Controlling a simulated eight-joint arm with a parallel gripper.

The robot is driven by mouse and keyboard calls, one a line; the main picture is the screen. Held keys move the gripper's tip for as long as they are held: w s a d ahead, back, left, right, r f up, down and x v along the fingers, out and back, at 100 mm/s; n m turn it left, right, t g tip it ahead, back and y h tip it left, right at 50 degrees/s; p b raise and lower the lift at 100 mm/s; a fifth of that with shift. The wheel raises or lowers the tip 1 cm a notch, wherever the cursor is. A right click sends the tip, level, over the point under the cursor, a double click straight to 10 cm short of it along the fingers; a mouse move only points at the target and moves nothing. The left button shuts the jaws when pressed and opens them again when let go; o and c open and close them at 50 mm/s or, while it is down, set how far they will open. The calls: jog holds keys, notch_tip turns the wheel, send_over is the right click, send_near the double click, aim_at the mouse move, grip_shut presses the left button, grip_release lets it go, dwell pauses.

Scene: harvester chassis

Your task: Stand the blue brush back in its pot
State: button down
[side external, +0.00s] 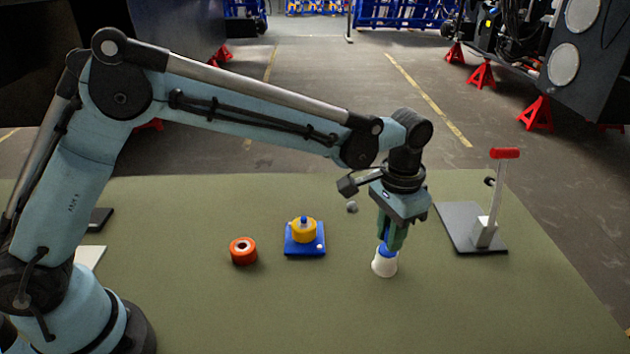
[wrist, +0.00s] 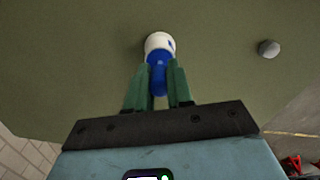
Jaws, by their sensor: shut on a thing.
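The white pot (side external: 384,265) stands on the green table below my gripper. It also shows in the wrist view (wrist: 159,40), just beyond the fingertips. The blue brush (side external: 388,251) is between my fingers, with its lower part at the pot's mouth; the wrist view shows its blue body (wrist: 157,76) running up to the white pot. My gripper (side external: 391,241) points down and is shut on the brush, its green fingers on either side of it. I cannot tell how deep the brush sits in the pot, as its lower end is hidden.
A lever with a red handle (side external: 505,153) stands on a dark plate (side external: 457,226) at the right. A yellow round piece (side external: 303,231) on a blue base (side external: 305,249) and an orange ring (side external: 243,251) lie left. The front table is clear.

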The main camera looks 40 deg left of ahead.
jog(key=c, duration=0.9)
grip_release()
jog(key=shift+r, duration=0.15)
notch_tip(320, 180, up, 12)
jog(key=shift+f, duration=0.1)
jog(key=s+a+r+n+t, duration=0.1)
jog(key=s+a+t, duration=0.1)
jog(key=s+a, duration=0.3)
jog(key=s+a+r+n+t, duration=0.1)
jog(key=s+a+n+t, duration=0.1)
jog(key=a, duration=0.6)
jog(key=s+a+f+t, duration=0.1)
jog(key=s+a+f, duration=0.1)
jog(key=s, duration=0.1)
jog(key=s+a+f+n+t, duration=0.1)
jog(key=s+a+f, duration=0.1)
jog(key=a, duration=0.1)
jog(key=s+a+f+t, duration=0.1)
jog(key=s+a+f, duration=0.1)
jog(key=s, duration=0.1)
jog(key=shift+s+a+f+n, duration=0.25)
jog(key=shift+s+f+n, duration=0.05)
